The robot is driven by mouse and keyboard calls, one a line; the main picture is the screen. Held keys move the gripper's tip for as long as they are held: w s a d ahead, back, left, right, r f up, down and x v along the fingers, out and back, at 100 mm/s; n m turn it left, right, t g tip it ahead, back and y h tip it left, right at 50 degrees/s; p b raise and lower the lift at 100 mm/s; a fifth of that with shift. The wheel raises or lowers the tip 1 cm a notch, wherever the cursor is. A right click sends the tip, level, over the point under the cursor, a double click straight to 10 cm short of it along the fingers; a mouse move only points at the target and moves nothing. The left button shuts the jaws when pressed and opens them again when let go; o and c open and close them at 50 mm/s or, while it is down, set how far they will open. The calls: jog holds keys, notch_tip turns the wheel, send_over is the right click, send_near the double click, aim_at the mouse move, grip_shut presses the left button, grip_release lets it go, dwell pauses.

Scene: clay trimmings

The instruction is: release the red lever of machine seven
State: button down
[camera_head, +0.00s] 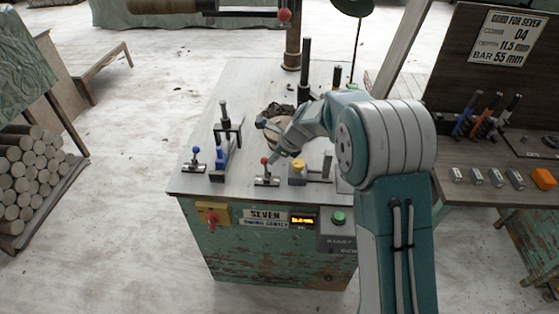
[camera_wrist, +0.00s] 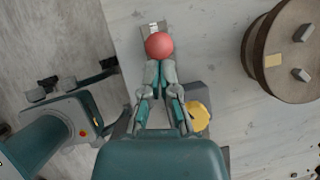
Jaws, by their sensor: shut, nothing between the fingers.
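Machine seven (camera_head: 235,262) is a worn green cabinet with a pale top and a "SEVEN" label. The red lever (camera_head: 264,161) stands near its front edge, a round red knob on a small base plate. In the wrist view the red knob (camera_wrist: 159,45) lies just beyond my fingertips. My gripper (camera_wrist: 158,68) is shut and empty, its fingers together right beside the knob. I cannot tell if they touch it. In the head view my gripper (camera_head: 274,155) comes down from the right, close to the knob.
A blue-knobbed lever (camera_head: 194,155) and a blue clamp (camera_head: 219,160) stand left of the red lever. A yellow knob (camera_head: 298,167) is close on its right. A round brown chuck (camera_wrist: 270,75) with grey jaws sits behind. A red switch (camera_head: 212,217) and green button (camera_head: 339,217) are in front.

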jog(key=shift+a+h, duration=0.3)
jog(key=shift+a, duration=0.45)
jog(key=shift+r, duration=0.1)
jog(key=shift+r, duration=0.75)
jog(key=d+f+v, duration=0.1)
jog(key=v, duration=1.2)
jog(key=shift+d, duration=0.35)
jog(key=shift+s, duration=0.1)
